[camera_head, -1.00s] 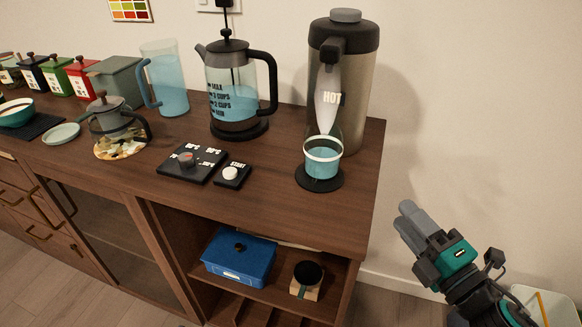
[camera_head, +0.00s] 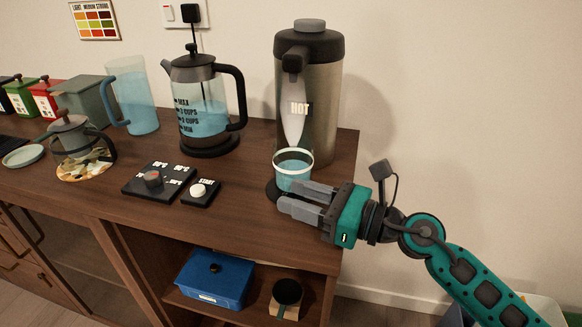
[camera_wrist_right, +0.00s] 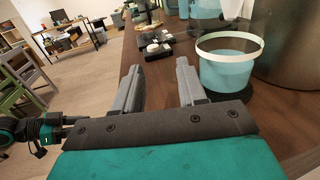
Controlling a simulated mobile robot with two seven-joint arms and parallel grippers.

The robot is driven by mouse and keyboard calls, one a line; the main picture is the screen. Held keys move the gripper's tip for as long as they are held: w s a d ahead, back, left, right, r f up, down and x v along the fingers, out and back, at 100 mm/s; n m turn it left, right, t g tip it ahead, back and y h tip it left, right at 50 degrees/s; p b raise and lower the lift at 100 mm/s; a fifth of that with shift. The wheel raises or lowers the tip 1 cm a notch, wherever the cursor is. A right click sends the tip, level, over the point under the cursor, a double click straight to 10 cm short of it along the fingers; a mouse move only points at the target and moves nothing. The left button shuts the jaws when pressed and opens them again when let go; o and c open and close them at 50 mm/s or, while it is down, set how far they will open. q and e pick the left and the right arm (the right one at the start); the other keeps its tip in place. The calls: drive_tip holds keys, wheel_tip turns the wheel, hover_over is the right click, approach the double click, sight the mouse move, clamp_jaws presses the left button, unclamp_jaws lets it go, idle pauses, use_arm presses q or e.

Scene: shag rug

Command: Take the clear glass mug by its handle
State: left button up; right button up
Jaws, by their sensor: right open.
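A clear, blue-tinted glass cup with a white rim (camera_head: 294,168) stands under the spout of the HOT dispenser, on a dark round base. It is upright and also shows in the right wrist view (camera_wrist_right: 228,68). I take it for the mug; no handle shows on it. My right gripper (camera_head: 287,196) is open and empty, just in front of the cup's lower part, over the counter's right edge. In the right wrist view its two fingers (camera_wrist_right: 158,68) point forward, with the cup right of them. A teal and black part of mine shows at that view's left edge; its fingers are not visible.
The tall metal dispenser (camera_head: 320,110) stands close behind the cup. A press jug (camera_head: 202,125), a control panel (camera_head: 158,178) and a START button (camera_head: 200,191) are to the left. A blue box (camera_head: 214,283) sits on the shelf below.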

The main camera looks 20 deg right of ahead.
sight(290, 173)
drive_tip(key=shift+w+d+f+x, duration=0.1)
drive_tip(key=shift+x, duration=0.9)
drive_tip(key=shift+w+d+f+x, duration=0.1)
drive_tip(key=shift+x, duration=0.9)
drive_tip(key=shift+w+d+f+x, duration=0.1)
drive_tip(key=shift+x, duration=0.9)
clamp_jaws()
drive_tip(key=shift+r, duration=0.1)
